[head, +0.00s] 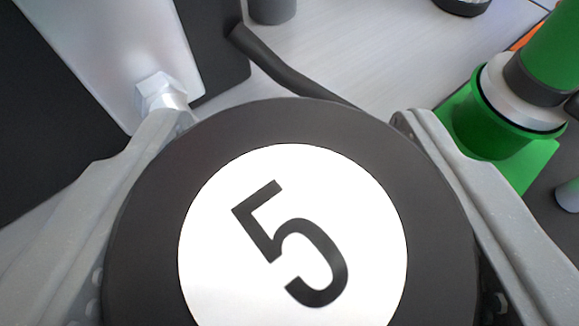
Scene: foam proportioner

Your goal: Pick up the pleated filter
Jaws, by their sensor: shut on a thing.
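A large round dark cap with a white disc marked 5 (293,235) fills the lower middle of the view. It sits between the two grey fingers of my gripper (288,118), one along its left side and one along its right. The gripper is shut on this thing. Only its top face shows; its sides and any pleats are hidden, so I cannot tell from its shape that it is the pleated filter. What lies beneath it is hidden.
A pale metal body with a hex fitting (160,92) stands close at the left finger. A dark hose (285,72) runs behind the cap. A green cylinder (490,125) on a green plate stands at the right.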

